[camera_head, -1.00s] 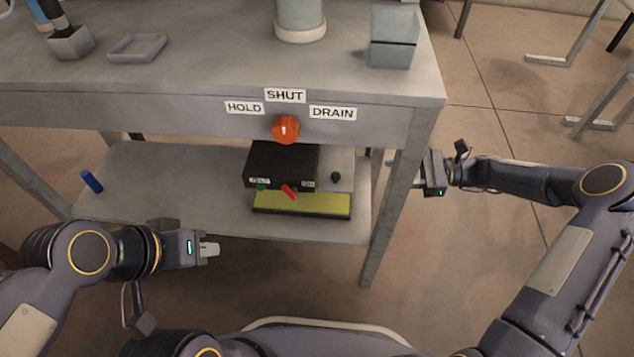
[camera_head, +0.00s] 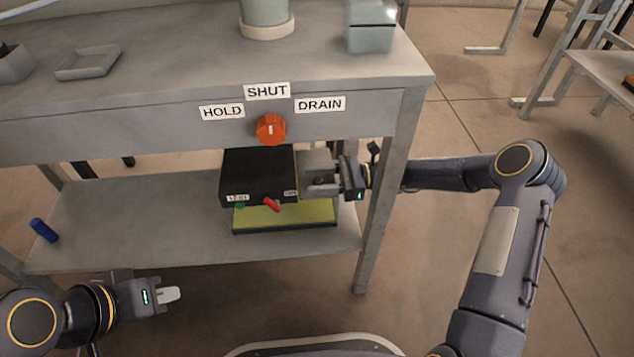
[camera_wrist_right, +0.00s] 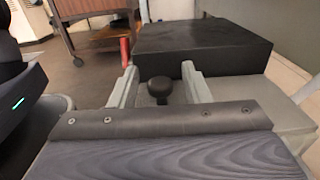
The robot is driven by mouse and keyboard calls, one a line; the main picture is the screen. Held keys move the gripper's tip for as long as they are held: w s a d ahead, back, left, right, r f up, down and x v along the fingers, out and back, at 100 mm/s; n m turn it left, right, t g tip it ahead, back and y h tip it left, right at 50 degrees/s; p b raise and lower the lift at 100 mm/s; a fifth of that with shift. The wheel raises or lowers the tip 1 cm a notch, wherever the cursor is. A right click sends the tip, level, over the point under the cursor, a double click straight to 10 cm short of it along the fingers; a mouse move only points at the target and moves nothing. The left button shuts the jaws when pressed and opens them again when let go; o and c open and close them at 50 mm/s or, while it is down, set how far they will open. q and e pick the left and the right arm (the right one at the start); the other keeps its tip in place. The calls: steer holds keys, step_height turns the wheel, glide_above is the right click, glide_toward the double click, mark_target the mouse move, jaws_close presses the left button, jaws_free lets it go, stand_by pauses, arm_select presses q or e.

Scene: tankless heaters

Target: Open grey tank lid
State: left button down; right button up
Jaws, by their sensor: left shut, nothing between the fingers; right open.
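On the lower shelf, a grey lid-like surface (camera_head: 316,160) lies to the right of a black box (camera_head: 258,172). A black knob on it (camera_wrist_right: 159,87) shows in the right wrist view. My right gripper (camera_head: 322,182) is open at the grey surface, partly covering it in the head view. In the wrist view its fingers (camera_wrist_right: 159,92) stand on either side of the knob, with gaps visible. My left gripper (camera_head: 172,294) is shut and empty, in front of the shelf at lower left.
The table's right front leg (camera_head: 378,215) stands close to my right forearm. A red handle (camera_head: 271,204) projects before the black box, above a yellow-green base (camera_head: 300,213). An orange knob (camera_head: 270,129) is on the table front. A blue cylinder (camera_head: 44,230) lies on the left of the shelf.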

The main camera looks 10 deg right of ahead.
steer(key=shift+a, duration=0.1)
jaws_close()
steer(key=shift+r, duration=0.1)
steer(key=r+m+p, duration=0.1)
steer(key=p, duration=0.2)
steer(key=w+r+m+p, duration=0.1)
steer(key=r+p, duration=0.1)
steer(key=p, duration=0.1)
steer(key=w+r+m+p, duration=0.1)
steer(key=r+m+p, duration=0.1)
steer(key=p, duration=0.1)
steer(key=shift+r, duration=0.25)
steer(key=shift+w+r+m+p, duration=0.65)
steer(key=shift+w+m+p, duration=0.1)
steer(key=shift+m+p, duration=0.15)
steer(key=shift+w+r, duration=0.4)
steer(key=shift+w, duration=0.15)
